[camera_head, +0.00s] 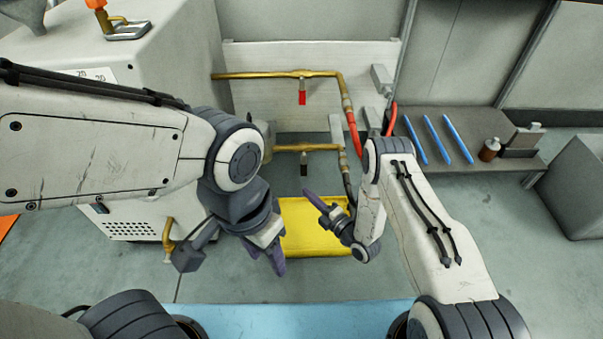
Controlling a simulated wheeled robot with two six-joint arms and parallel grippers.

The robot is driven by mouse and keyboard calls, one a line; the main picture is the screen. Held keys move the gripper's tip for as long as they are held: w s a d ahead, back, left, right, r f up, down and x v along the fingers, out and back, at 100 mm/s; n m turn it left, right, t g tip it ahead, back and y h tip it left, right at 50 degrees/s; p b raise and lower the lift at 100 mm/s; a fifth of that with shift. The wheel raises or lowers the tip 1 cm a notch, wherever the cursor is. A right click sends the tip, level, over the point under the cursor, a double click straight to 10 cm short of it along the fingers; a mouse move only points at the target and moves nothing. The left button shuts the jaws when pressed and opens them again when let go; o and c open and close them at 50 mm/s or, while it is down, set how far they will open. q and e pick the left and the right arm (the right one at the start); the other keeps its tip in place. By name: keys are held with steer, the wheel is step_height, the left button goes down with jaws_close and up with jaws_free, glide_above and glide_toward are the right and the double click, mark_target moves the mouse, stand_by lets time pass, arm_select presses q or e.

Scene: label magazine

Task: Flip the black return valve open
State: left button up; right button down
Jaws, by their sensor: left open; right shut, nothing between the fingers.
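The black return valve (304,168) has a short black handle that hangs straight down from the lower brass pipe (290,148), across the pipe's line. My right gripper (309,195) is shut and empty, in the picture just below the black handle; whether they touch I cannot tell, but a small gap seems to show. My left gripper (277,262) is open and empty, lower in the picture and left of the right one, over the left edge of the yellow tray (318,243).
A red-handled valve (302,97) hangs from the upper brass pipe (260,75). A large pale machine (165,40) stands at left. A grey shelf at right (455,125) holds blue rods (437,140), a brown bottle (489,150) and a flask (524,140).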

mark_target(304, 170)
steer(key=shift+w+a, duration=0.15)
steer(key=shift+a, duration=0.05)
steer(key=b+x, duration=0.6)
steer(key=x, duration=0.4)
steer(key=d+b, duration=0.2)
steer(key=d, duration=0.2)
steer(key=shift+d, duration=0.1)
steer(key=shift+r, duration=0.1)
